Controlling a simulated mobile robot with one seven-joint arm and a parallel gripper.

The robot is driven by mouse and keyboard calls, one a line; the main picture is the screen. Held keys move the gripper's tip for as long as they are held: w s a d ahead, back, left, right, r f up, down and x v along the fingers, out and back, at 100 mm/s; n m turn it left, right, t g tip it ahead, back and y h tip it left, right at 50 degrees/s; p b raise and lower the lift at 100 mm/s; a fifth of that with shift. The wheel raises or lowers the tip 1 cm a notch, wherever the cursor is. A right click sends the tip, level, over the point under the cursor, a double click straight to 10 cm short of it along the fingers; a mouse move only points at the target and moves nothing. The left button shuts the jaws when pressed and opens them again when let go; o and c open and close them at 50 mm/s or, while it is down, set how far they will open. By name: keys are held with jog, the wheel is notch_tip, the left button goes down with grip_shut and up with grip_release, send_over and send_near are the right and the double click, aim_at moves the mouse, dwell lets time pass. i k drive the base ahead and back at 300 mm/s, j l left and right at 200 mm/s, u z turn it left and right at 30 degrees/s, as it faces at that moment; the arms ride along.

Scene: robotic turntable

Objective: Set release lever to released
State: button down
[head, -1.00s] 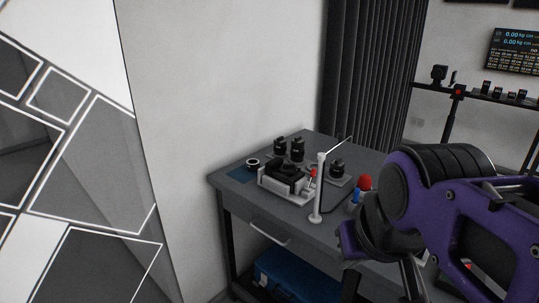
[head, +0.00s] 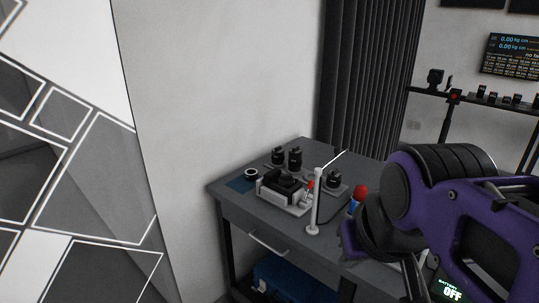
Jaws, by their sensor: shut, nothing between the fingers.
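A small device with a pale base (head: 287,203) and a black block (head: 285,184) on top sits on the grey workbench. A small lever with a red tip (head: 310,184) stands at the device's right side; I take it for the release lever, but its setting is too small to tell. A white upright post (head: 317,200) with a thin bent arm on top stands just in front and to the right of it. My purple and black arm fills the lower right, to the right of the device and apart from it in the picture. I cannot make out my gripper's fingers.
The workbench (head: 240,207) has a drawer handle in front and a blue case (head: 285,280) below. Several black parts (head: 294,158) stand behind the device. A larger red knob (head: 360,191) with blue below it is beside my arm. A dark curtain and pale wall close off the back.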

aim_at(311, 183)
jog(key=j+z, duration=0.15)
jog(key=z, duration=0.3)
jog(key=i+j+z, duration=0.1)
jog(key=z, duration=0.35)
jog(key=j+z, duration=0.45)
jog(key=j, duration=0.4)
jog(key=j+z, duration=0.15)
jog(key=j, duration=1.35)
jog(key=l+u, duration=0.6)
jog(key=j+z, duration=0.6)
